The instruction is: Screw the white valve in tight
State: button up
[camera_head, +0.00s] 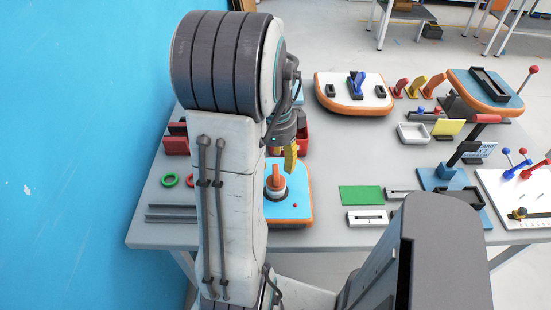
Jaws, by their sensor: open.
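A small board with a blue top and orange rim (291,212) lies on the table, partly hidden behind my arm. I cannot tell how deep the valve sits. I see no all-white valve. My gripper (287,155) points down just above and slightly right of the orange handle, apart from it as far as I can see. It is open, with a yellow finger showing and the rest partly hidden by my arm.
A white-topped board (371,103) with a blue handle stands at the back. Another blue-topped board (505,92) is at the far right. A green pad (361,195), a white slotted block (367,218) and a white tray (413,133) lie right of the valve. A blue wall (80,150) bounds the left.

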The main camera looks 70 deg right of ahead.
jog(key=shift+n, duration=2)
jog(key=shift+s+n, duration=0.1)
jog(key=shift+n, duration=0.5)
jog(key=shift+d+n, duration=0.1)
jog(key=shift+n, duration=1.3)
jog(key=shift+n, duration=1)
jog(key=shift+d+n, duration=0.1)
jog(key=shift+n, duration=0.9)
